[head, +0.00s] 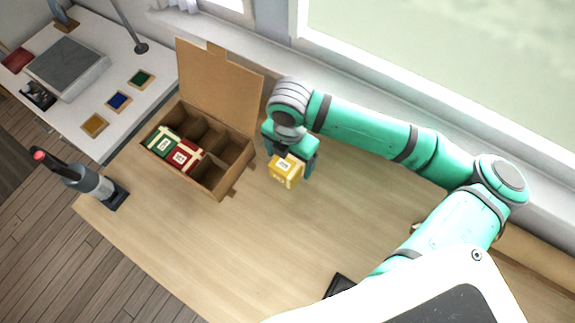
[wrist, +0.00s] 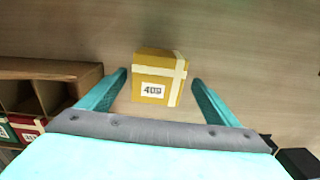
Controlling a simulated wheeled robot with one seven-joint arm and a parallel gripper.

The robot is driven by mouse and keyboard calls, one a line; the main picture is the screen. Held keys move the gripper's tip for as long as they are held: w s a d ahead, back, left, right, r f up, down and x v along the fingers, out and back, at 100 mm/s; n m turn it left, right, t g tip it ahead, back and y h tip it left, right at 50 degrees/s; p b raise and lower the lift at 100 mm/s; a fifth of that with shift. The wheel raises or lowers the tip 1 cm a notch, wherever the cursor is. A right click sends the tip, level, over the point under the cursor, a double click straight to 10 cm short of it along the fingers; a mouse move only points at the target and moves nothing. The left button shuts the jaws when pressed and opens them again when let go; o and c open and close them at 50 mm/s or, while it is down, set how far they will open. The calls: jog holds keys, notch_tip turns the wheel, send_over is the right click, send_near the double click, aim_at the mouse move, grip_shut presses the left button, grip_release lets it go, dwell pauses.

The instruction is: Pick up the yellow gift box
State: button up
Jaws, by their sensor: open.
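The yellow gift box (head: 285,172) stands on the wooden table, to the right of the open cardboard box. It has a pale ribbon and a white label. My gripper (head: 291,157) is just above and behind it, partly covering its far side in the head view. In the wrist view the yellow gift box (wrist: 157,80) lies between the two teal fingers of my gripper (wrist: 160,82), a little beyond their tips. Gaps show on both sides, so the fingers are open and apart from the box.
The divided cardboard box (head: 232,178) has its lid up and holds a green gift box (head: 163,141) and a red gift box (head: 187,156); other compartments are empty. A bottle-shaped device (head: 92,182) stands at the left table edge.

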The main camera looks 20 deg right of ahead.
jog(key=shift+w+a+f, duration=0.1)
jog(key=shift+a+f, duration=0.05)
jog(key=shift+f, duration=2.6)
jog(key=c, duration=1.3)
